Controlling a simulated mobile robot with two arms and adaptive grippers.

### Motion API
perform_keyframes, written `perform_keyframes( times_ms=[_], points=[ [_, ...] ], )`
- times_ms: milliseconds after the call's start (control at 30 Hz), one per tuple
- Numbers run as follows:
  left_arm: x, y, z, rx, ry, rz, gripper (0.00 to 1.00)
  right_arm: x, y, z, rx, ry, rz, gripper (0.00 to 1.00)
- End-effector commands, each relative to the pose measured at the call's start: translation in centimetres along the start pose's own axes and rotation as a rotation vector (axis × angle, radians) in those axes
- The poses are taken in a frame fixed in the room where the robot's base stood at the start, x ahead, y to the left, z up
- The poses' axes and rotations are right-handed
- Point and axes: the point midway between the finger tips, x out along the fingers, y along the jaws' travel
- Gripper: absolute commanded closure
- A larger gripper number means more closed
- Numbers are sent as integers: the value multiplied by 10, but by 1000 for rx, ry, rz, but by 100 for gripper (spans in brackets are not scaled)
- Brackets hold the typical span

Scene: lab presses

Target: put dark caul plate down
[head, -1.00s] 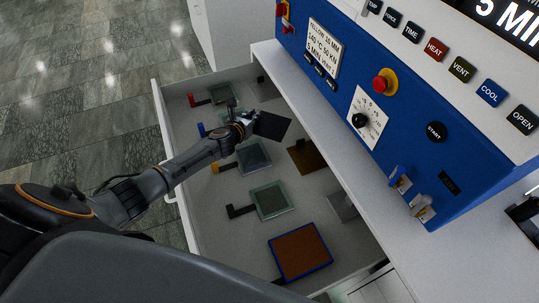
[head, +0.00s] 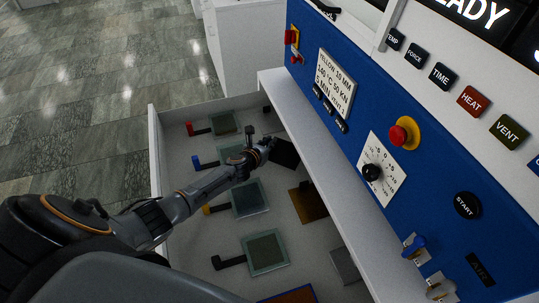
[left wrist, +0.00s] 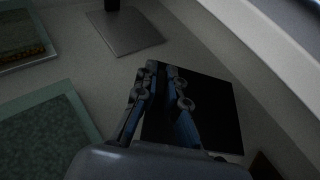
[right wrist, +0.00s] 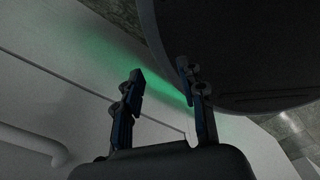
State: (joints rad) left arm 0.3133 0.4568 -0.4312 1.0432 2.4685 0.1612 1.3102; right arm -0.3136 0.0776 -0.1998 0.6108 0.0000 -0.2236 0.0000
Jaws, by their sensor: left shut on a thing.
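The dark caul plate (head: 286,154) is a thin black square in the open drawer, near its right wall. My left gripper (head: 266,144) is shut on the plate's edge. In the left wrist view the black plate (left wrist: 212,112) lies flat past the left gripper's fingers (left wrist: 163,82), close to the pale drawer floor. I cannot tell whether it touches the floor. My right gripper (right wrist: 160,75) shows only in the right wrist view, with its fingers apart and nothing between them.
A brown plate (head: 309,203) and a grey plate (head: 345,265) lie along the right side. The blue press panel (head: 390,120) rises on the right.

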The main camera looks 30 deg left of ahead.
Motion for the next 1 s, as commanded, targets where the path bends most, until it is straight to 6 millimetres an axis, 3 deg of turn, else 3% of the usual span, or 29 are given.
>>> perform_keyframes(
  times_ms=[267, 667, 700, 800, 1000],
  points=[
    [14, 0, -32, -3, -1, 0, 100, 27, 4, -15, -1, 26, 5, 60],
    [15, 0, -35, -1, -1, 0, 100, 29, 5, -20, -2, 34, 6, 60],
    [15, 0, -36, 0, 0, 0, 86, 28, 5, -19, -2, 33, 6, 60],
    [15, 0, -35, 0, 0, 0, 67, 28, 4, -16, -2, 29, 6, 60],
    [15, 0, -35, 0, 0, 0, 67, 28, 4, -13, -2, 24, 5, 60]
  ],
)
